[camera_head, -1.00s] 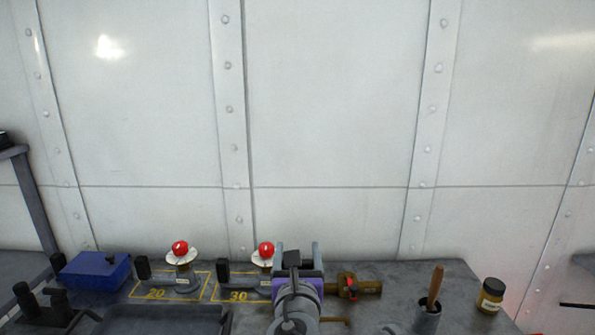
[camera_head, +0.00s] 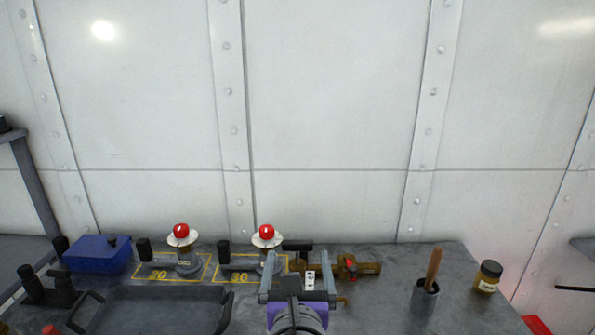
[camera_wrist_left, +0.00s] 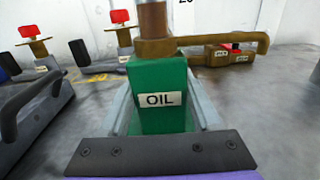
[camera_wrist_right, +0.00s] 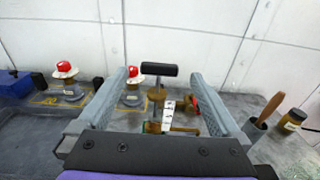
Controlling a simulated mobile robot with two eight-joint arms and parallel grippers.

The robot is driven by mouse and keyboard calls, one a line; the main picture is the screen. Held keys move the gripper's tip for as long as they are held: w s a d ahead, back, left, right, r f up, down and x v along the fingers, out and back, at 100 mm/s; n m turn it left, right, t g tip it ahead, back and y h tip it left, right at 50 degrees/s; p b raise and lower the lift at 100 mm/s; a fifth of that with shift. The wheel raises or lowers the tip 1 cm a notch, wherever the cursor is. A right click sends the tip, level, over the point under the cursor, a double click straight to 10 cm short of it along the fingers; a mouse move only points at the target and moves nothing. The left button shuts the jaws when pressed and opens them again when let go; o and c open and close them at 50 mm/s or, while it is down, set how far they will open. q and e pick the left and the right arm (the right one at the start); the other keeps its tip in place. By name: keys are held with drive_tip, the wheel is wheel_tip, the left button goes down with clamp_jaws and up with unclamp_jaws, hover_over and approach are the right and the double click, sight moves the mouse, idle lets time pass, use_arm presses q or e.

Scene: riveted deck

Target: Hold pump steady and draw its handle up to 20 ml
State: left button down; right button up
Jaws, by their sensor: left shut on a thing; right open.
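The pump has a green body (camera_wrist_left: 158,98) labelled OIL with a brass collar (camera_wrist_left: 152,48) and side spout. My left gripper (camera_wrist_left: 163,112) is shut on the green body, one finger on each side; it is not distinguishable in the head view. The black T-shaped handle (camera_wrist_right: 159,70) stands above a white scale strip (camera_wrist_right: 168,115), whose marks are too small to read. The handle also shows in the head view (camera_head: 297,246). My right gripper (camera_wrist_right: 161,76) is open, its fingers either side of the handle, no contact visible. It also shows in the head view (camera_head: 298,262).
Two red-knobbed fixtures (camera_head: 182,233) (camera_head: 266,234) stand in yellow outlines marked 20 and 30. A dark tray (camera_head: 155,297) and blue box (camera_head: 97,254) are left. A brass block (camera_head: 365,268), a cup with a wooden handle (camera_head: 425,298) and a jar (camera_head: 488,277) are right.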

drive_tip(key=s+r, duration=0.1)
drive_tip(key=r, duration=0.2)
drive_tip(key=s+r, duration=0.1)
drive_tip(key=r, duration=0.1)
drive_tip(key=shift+s, duration=0.35)
idle(0.3)
use_arm(q)
unclamp_jaws()
drive_tip(key=shift+s, duration=0.15)
